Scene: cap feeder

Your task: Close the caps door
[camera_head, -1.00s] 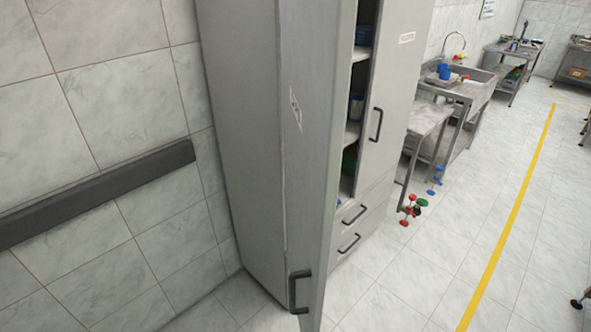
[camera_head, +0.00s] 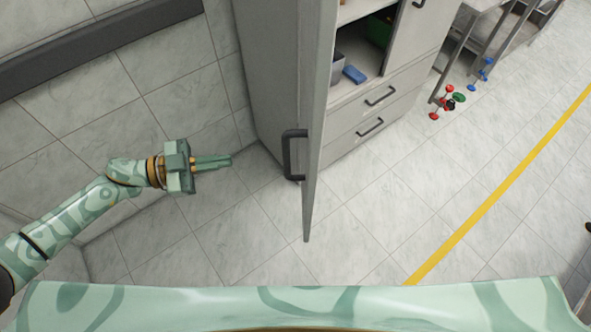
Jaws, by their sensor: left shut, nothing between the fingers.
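The caps door (camera_head: 315,120) is a grey cabinet door standing open, seen nearly edge-on in the head view. Its dark handle (camera_head: 290,155) is on the face turned to the left. The grey cabinet (camera_head: 268,90) stands behind it, and its inside shows to the right of the door. My left gripper (camera_head: 230,160) is left of the door handle, pointing right, shut and empty. A gap shows between its fingertips and the handle. My right gripper is not in view.
A blue item (camera_head: 354,74) lies on a cabinet shelf (camera_head: 365,88). Two closed drawers (camera_head: 385,95) are below. A wall rail (camera_head: 100,40) runs at upper left. The floor before the door is clear.

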